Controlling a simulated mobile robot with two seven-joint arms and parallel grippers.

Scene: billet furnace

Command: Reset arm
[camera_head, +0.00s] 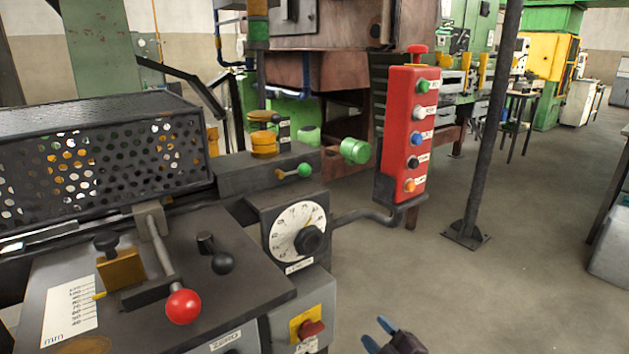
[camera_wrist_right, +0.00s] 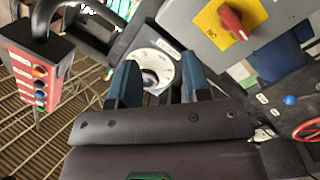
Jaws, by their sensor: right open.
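My right gripper (camera_head: 384,338) shows at the bottom edge of the head view, over the floor and to the right of the machine's control panel. In the right wrist view its two blue fingers (camera_wrist_right: 157,86) are apart, with nothing held between them. Most of my right arm is hidden below the head view. My left gripper is not in view.
A machine bench with a red-ball lever (camera_head: 183,306), a white dial (camera_head: 297,232) and a red switch on a yellow plate (camera_head: 311,328) stands at left. A red button box (camera_head: 408,130) hangs on a bent arm. A dark post (camera_head: 484,130) stands right. Floor between is clear.

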